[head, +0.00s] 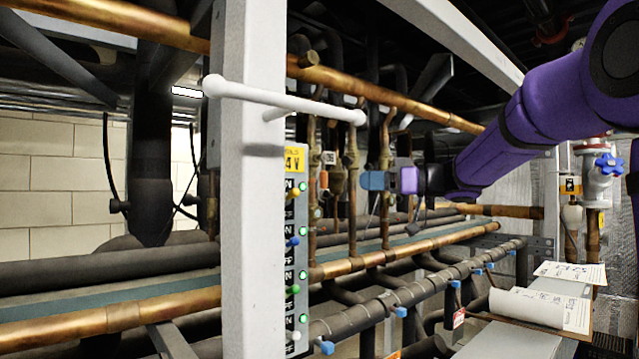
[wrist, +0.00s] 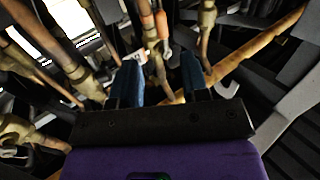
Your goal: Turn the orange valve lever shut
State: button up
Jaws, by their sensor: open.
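A small orange lever (head: 323,180) shows in the head view beside upright copper pipes, just right of the grey post. In the wrist view an orange lever (wrist: 162,26) stands near the top centre, above the gap between my fingers and apart from them. My gripper (head: 373,180) is open in front of the copper pipes, to the right of the lever in the head view. Its two blue fingers (wrist: 160,80) are spread with nothing held between them. The lever's lower parts and its valve body are partly hidden among the pipes.
A grey post (head: 252,200) with a white bar (head: 285,99) stands at the left front. A switch panel (head: 296,250) with green lights is beside it. Copper pipes (head: 410,252) run across. A blue-handled valve (head: 608,165) and papers (head: 540,308) are at the right.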

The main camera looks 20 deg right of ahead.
aim_at(324, 182)
jog(key=x, duration=1)
jog(key=shift+w+a, duration=0.1)
jog(key=shift+a, duration=0.15)
grip_shut()
